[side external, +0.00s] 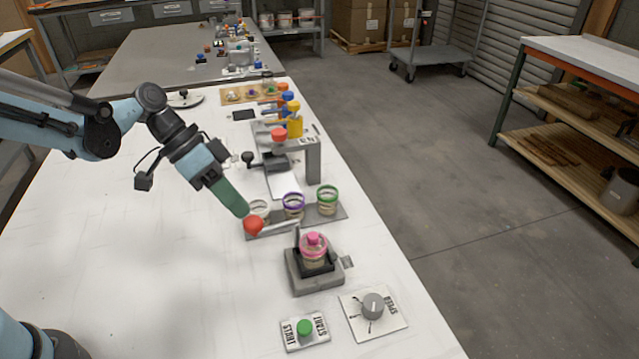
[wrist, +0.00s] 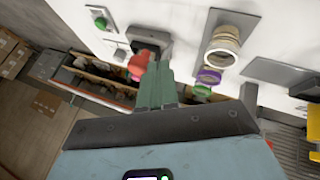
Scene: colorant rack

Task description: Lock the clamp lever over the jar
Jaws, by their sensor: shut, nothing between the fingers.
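In the side view the clamp stands on a dark grey base (side external: 316,280) near the table's right edge. A jar with a pink lid (side external: 313,240) sits in it, upright. The clamp lever (side external: 277,229) sticks out leftward from the clamp, with a red ball knob (side external: 253,225) at its free end, so it does not lie over the jar. My gripper (side external: 243,211), with green fingers, is shut and empty, its tips right at the knob. In the wrist view the red knob (wrist: 138,66) shows beside my fingertips (wrist: 155,68); I cannot tell whether they touch.
A green start button (side external: 305,327) and a speed dial (side external: 373,306) lie in front. The table's left side is clear.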

